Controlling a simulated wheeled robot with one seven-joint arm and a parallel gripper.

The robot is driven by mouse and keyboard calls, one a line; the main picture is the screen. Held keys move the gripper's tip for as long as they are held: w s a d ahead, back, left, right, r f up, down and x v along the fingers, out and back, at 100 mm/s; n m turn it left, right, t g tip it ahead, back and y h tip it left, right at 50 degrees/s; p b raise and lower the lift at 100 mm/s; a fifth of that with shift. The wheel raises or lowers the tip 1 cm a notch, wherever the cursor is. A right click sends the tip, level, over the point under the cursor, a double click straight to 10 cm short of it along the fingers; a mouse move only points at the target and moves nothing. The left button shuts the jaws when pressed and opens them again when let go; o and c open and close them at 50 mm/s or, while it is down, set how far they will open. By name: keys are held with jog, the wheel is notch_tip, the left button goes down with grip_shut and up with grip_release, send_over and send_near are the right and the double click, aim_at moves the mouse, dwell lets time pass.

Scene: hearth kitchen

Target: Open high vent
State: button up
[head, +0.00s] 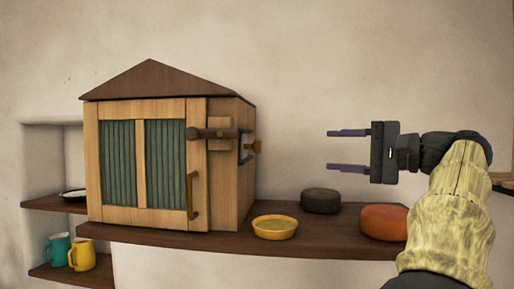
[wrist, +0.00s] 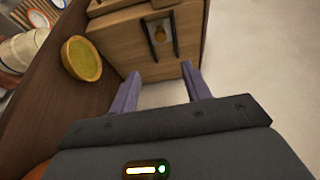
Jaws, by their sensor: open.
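A wooden house-shaped cabinet (head: 221,180) with a dark peaked roof stands on a shelf. Its front door (head: 141,160) has green slatted panels, a vertical brass handle (head: 193,194) and a dark latch bar (head: 218,133) across its upper right; the door looks shut. On the right side is a dark metal bracket (head: 245,146) with a small wooden knob (head: 257,147); bracket and knob also show in the wrist view (wrist: 159,35). I cannot tell which part is the vent. My gripper (head: 332,150) is open and empty, right of the cabinet and apart from it, fingers pointing toward its side.
On the dark shelf (head: 210,240) stand a yellow bowl (head: 275,227), a dark round pot (head: 320,201) and an orange round dish (head: 384,222), below my gripper. Teal (head: 57,248) and yellow (head: 82,255) mugs sit lower left. The space between gripper and cabinet is clear.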

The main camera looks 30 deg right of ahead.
aim_at(252, 146)
jog(key=p+x, duration=0.4)
jog(key=x, duration=1.3)
jog(key=shift+a+r+p, duration=0.15)
jog(key=shift+p, duration=0.15)
grip_shut()
